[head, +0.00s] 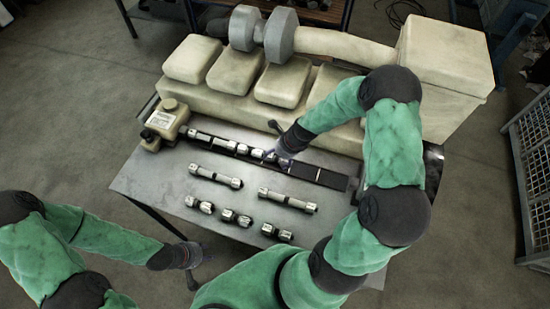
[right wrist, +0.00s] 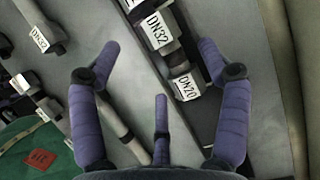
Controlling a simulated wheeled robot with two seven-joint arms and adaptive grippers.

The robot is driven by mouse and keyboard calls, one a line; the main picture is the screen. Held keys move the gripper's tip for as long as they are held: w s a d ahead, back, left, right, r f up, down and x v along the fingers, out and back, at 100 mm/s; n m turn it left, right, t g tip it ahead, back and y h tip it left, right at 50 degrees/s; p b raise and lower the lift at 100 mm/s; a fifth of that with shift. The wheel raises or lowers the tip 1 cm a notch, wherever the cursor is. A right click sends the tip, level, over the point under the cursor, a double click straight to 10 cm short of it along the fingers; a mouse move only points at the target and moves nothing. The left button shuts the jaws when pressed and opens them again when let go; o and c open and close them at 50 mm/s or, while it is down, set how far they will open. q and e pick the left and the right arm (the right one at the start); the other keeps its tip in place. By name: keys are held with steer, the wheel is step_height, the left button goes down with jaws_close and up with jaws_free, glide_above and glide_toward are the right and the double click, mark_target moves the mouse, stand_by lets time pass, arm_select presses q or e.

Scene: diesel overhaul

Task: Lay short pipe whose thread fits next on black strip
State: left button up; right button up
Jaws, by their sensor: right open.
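The black strip (head: 325,177) runs along the table, with its right part bare. A row of joined-up metal pieces (head: 225,145) lies on its left part. In the right wrist view, the row's end piece reads DN20 (right wrist: 186,86), beside a DN32 label (right wrist: 160,30). Three short pieces lie loose at the front: left (head: 199,204), middle (head: 237,217), right (head: 277,232). Two longer pipes, left (head: 215,177) and right (head: 287,200), lie behind them. My right gripper (head: 281,150) is open and empty above the row's end. My left gripper (head: 200,264) is open and empty off the table's front left.
A large cream engine block (head: 270,105) stands along the table's back. A cream labelled box (head: 166,120) is at the strip's left end. Bare table (head: 150,180) shows at the left front. A wire cage (head: 535,170) stands on the floor at right.

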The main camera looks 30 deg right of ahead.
steer(key=v, duration=0.9)
steer(key=shift+s, duration=0.15)
stand_by(0.4)
